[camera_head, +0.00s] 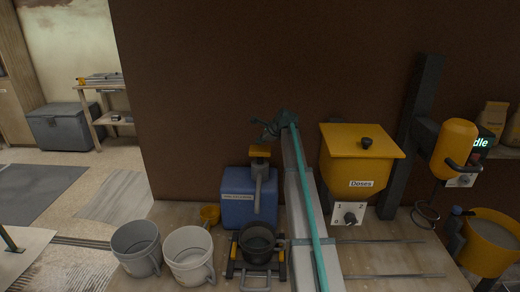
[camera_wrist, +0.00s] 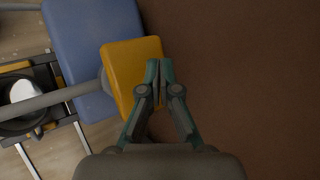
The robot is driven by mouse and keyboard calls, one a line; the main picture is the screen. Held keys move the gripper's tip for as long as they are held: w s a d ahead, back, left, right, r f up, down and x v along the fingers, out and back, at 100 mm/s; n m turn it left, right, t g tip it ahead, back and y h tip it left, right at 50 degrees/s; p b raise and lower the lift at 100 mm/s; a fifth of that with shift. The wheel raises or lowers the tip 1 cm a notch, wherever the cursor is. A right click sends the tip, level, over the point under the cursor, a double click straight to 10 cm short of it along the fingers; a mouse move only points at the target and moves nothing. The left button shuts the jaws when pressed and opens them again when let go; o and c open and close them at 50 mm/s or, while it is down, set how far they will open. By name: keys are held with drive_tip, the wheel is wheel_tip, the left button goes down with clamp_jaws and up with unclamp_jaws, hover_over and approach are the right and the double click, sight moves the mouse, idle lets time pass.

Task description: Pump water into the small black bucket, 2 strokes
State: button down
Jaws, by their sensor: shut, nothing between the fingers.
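The small black bucket (camera_head: 257,246) stands on a dark carrier with yellow parts, beneath the grey spout (camera_head: 259,188). The blue water container (camera_head: 236,211) stands just behind it, with a yellow pump head (camera_head: 260,151) on top. In the wrist view the pump head (camera_wrist: 122,72) is large, and the bucket (camera_wrist: 18,126) is partly cut off at the left, with a bright patch inside. My gripper (camera_head: 265,133) is above the pump head, shut and empty. Its fingertips (camera_wrist: 160,68) overlap the pump head's right edge in the wrist view; contact cannot be told.
A grey bucket (camera_head: 137,247) and a white bucket (camera_head: 188,254) stand at the left, with a small yellow scoop (camera_head: 210,214) behind. A yellow hopper (camera_head: 359,155) labelled "Doses" and a yellow mixer (camera_head: 454,149) are at the right. A brown wall (camera_head: 200,80) rises behind.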

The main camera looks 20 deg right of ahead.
sight(260, 149)
drive_tip(key=shift+r+p, duration=1)
drive_tip(key=shift+r, duration=1.1)
drive_tip(key=shift+a, duration=0.1)
